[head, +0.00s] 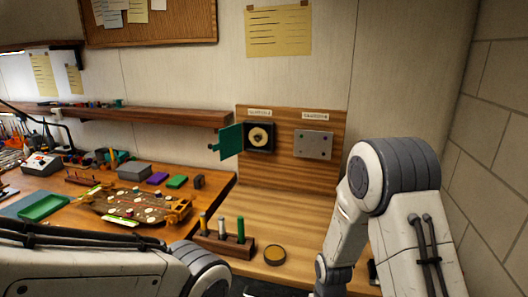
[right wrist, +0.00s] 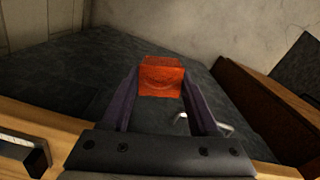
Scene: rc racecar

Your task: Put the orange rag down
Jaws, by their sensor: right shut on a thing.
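The orange rag (right wrist: 161,77) shows in the right wrist view as a small, block-like orange bundle. My right gripper (right wrist: 160,88) is shut on it, with one dark finger on each side. The rag is above or near a dark grey surface; I cannot tell whether it touches it. In the head view my right arm comes down at the right, and its gripper and the rag are hidden. My left arm crosses the lower left of the head view, and its gripper is out of view.
A wooden panel (head: 290,150) with an open green door (head: 231,140) stands behind. In the right wrist view, a wooden edge (right wrist: 30,118) runs below the dark surface (right wrist: 70,75).

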